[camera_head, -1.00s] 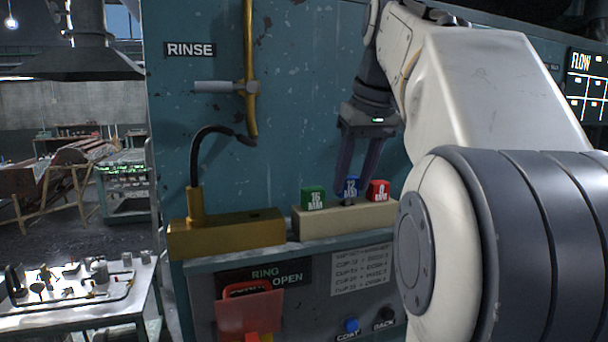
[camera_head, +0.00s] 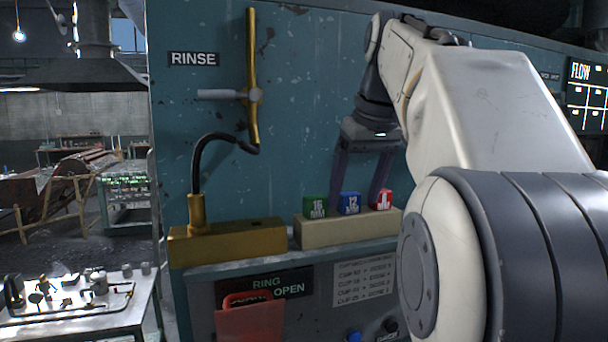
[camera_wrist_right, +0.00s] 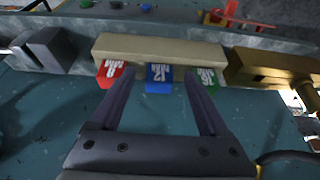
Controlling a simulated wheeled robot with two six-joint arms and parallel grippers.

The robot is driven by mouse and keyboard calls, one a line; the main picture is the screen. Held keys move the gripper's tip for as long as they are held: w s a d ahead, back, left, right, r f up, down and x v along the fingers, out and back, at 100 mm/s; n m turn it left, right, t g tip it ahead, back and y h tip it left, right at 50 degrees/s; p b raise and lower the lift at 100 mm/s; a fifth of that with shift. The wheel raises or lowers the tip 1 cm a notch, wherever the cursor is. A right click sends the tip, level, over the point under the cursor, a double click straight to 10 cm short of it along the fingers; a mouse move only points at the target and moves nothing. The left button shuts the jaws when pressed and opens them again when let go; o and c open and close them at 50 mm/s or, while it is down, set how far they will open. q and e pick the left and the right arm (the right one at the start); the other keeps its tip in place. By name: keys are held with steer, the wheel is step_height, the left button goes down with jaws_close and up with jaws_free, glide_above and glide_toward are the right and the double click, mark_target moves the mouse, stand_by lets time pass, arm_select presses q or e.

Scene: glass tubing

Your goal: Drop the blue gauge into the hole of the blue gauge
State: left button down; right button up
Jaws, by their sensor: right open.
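The blue gauge (camera_head: 349,203), a small cube with white lettering, sits at the beige rack (camera_head: 345,229), between the green gauge (camera_head: 314,207) and the red gauge (camera_head: 381,200). The blue gauge also shows in the right wrist view (camera_wrist_right: 158,79). My right gripper (camera_head: 357,200) points down with its two fingers spread wide. In the wrist view the fingers (camera_wrist_right: 158,73) stand apart on either side of the blue gauge, with clear gaps and nothing held. The hole under the blue gauge is hidden. My left gripper is not in view.
A brass block (camera_head: 228,243) with a black hose stands left of the rack. Below are a red flap (camera_head: 250,322) and a printed label (camera_head: 364,281). The teal wall panel (camera_head: 300,100) rises close behind. A brass valve pipe (camera_head: 252,95) runs up it.

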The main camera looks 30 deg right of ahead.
steer(key=d+p+v, duration=0.1)
steer(key=p+v, duration=0.1)
steer(key=v, duration=0.8)
steer(key=shift+a, duration=0.5)
steer(key=shift+s, duration=0.1)
